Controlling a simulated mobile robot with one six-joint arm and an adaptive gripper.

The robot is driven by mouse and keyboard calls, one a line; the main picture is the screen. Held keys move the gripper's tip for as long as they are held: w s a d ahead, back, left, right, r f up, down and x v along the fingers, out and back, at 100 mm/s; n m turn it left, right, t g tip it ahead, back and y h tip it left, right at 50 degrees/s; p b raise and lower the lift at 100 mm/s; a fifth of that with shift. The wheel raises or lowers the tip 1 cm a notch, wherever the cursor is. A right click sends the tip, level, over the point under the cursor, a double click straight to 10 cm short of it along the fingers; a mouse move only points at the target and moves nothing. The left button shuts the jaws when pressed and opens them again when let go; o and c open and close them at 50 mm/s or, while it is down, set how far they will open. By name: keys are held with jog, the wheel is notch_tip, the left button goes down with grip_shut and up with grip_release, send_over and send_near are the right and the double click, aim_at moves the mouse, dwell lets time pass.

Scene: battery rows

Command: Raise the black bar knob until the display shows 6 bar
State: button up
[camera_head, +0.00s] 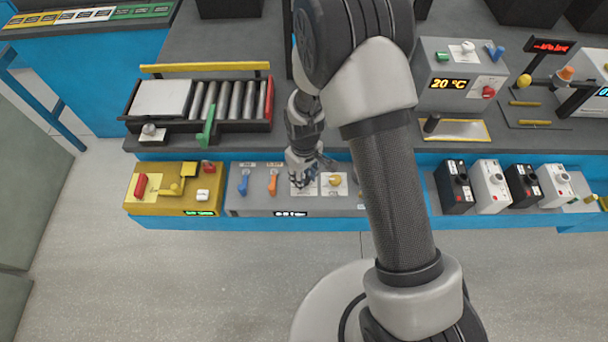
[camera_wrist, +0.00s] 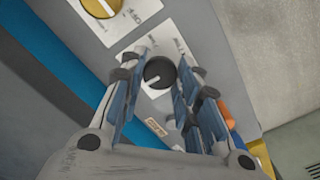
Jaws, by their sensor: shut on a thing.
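The black bar knob (camera_wrist: 159,73) is a round dark dial with a pale pointer line, on a white label plate of a grey panel. My gripper (camera_wrist: 163,62) is around it in the wrist view, with the blue-padded fingers shut on its two sides. In the head view my gripper (camera_head: 303,178) reaches down to the grey panel (camera_head: 240,203) and hides the knob. The panel's display (camera_head: 290,213) shows white characters on black below my gripper; they are too small to read surely.
A yellow knob (camera_head: 335,180) sits close right of my gripper. A blue lever (camera_head: 243,184) and an orange lever (camera_head: 272,184) stand to its left. A yellow control box (camera_head: 150,205) lies further left. Several black and white units, including a white one (camera_head: 490,188), stand at the right.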

jog(key=m, duration=0.5)
jog(key=shift+m, duration=0.3)
dwell(0.4)
jog(key=o, duration=1.1)
notch_tip(320, 180, up, 12)
dwell(0.4)
